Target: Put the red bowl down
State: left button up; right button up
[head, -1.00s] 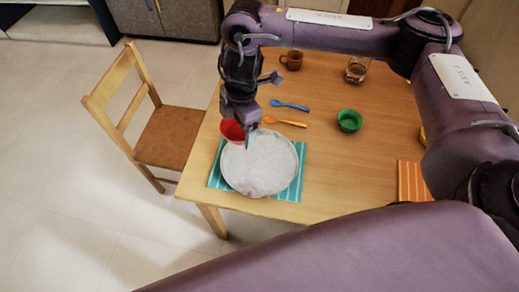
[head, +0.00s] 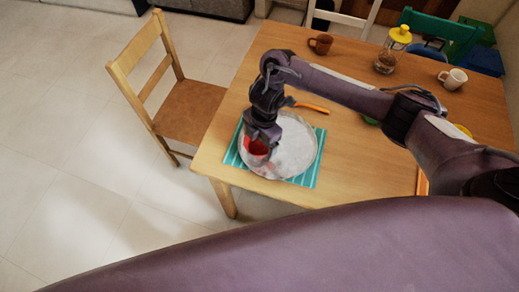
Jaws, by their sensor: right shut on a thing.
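The red bowl (head: 257,149) is in the head view, at the left side of a large pale round plate (head: 293,148). My right gripper (head: 261,140) points down and is shut on the bowl, partly hiding it. The bowl appears over the plate's left part; I cannot tell whether it touches the plate. The plate lies on a teal striped mat (head: 305,179) near the table's left front corner. My left gripper does not show.
An orange utensil (head: 312,107) lies behind the plate. A brown mug (head: 320,43), a glass jar with a yellow top (head: 387,60) and a white mug (head: 453,78) stand toward the back. A wooden chair (head: 178,100) is left of the table (head: 355,165). My right arm crosses above the table.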

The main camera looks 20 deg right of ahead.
aim_at(260, 146)
notch_tip(260, 146, down, 4)
jog(key=shift+f, duration=0.2)
jog(key=shift+f, duration=0.2)
jog(key=o, duration=0.8)
jog(key=shift+o, duration=0.2)
jog(key=shift+r, duration=0.1)
jog(key=shift+r, duration=0.2)
notch_tip(260, 146, up, 12)
jog(key=d+p, duration=0.1)
jog(key=p, duration=0.1)
jog(key=shift+w+d+p, duration=0.15)
jog(key=shift+w+p, duration=0.15)
